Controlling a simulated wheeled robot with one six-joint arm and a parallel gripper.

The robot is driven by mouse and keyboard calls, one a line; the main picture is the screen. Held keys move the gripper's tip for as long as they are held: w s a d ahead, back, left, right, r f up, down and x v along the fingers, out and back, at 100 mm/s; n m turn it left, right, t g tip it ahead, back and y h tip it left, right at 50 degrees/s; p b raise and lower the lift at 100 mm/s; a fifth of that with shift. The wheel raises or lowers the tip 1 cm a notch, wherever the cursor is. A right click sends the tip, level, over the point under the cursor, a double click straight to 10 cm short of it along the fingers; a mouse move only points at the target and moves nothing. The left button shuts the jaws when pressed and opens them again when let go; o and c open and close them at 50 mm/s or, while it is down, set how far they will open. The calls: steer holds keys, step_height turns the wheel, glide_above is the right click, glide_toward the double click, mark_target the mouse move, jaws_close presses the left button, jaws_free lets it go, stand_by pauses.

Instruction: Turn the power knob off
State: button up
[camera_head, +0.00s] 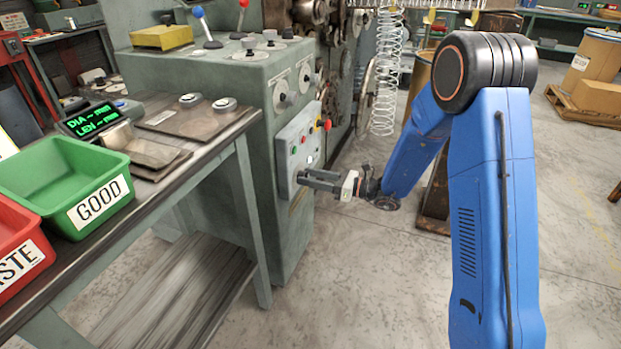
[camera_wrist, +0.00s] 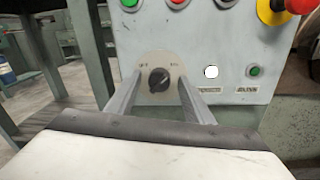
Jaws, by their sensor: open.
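The power knob (camera_wrist: 159,80) is a small black rotary knob on a pale plate with lettering at its upper left and upper right. It sits low on the grey control panel (camera_wrist: 230,40) in the wrist view. My gripper (camera_wrist: 160,84) is open, with one finger to each side of the knob in the picture. I cannot tell whether either finger touches it. In the head view my gripper (camera_head: 308,180) is at the lower part of the control panel (camera_head: 285,150) on the green machine, and the knob is hidden there.
Above the knob are a green button (camera_wrist: 129,3), a red emergency button (camera_wrist: 299,4) on yellow, and a white light (camera_wrist: 211,72) to the right. A workbench (camera_head: 215,150) with a green GOOD bin (camera_head: 60,180) stands left. Open floor (camera_head: 350,290) lies below my gripper.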

steer(key=shift+c, duration=0.6)
steer(key=c, duration=0.9)
steer(key=shift+s+a+n+t+h, duration=0.1)
steer(key=shift+n+t+h, duration=0.1)
steer(key=shift+n, duration=2.65)
steer(key=shift+s+d+n+t+h, duration=0.1)
steer(key=shift+s+n+h, duration=0.1)
steer(key=shift+n, duration=2.6)
steer(key=shift+s+a+n+t+h, duration=0.1)
steer(key=shift+n+h, duration=0.1)
steer(key=shift+n, duration=2.65)
steer(key=shift+f, duration=0.1)
